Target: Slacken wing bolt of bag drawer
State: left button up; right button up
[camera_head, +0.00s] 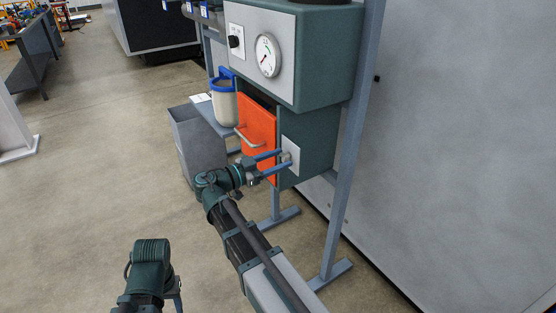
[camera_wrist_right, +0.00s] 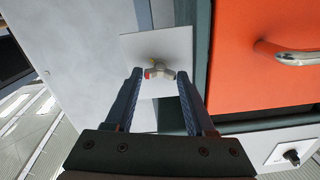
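The wing bolt (camera_wrist_right: 160,70) is a small metal knob with short wings, one red-tipped. It sits on a pale square plate (camera_wrist_right: 183,44) beside the orange drawer (camera_wrist_right: 265,80). In the head view, the plate (camera_head: 292,166) is on the green cabinet's side, next to the orange drawer front (camera_head: 257,124) with its metal handle. My right gripper (camera_wrist_right: 159,75) is open, its two fingers pointing at the plate, with the wing bolt showing between the tips. Contact cannot be told. The bolt is mostly hidden in the head view. My left arm shows at the bottom left, without clear fingers.
The green machine (camera_head: 312,60) with a gauge (camera_head: 267,55) and switch stands above the drawer. A blue-rimmed container (camera_head: 223,105) and grey bin (camera_head: 196,140) are to the left. A grey frame post (camera_head: 350,170) stands right of the plate.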

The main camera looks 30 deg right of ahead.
grip_shut()
jog(key=shift+w+f+n, duration=0.1)
jog(key=shift+n, duration=4.75)
jog(key=shift+w+f+n, duration=0.1)
jog(key=shift+n, duration=4.75)
jog(key=o, duration=0.5)
grip_release()
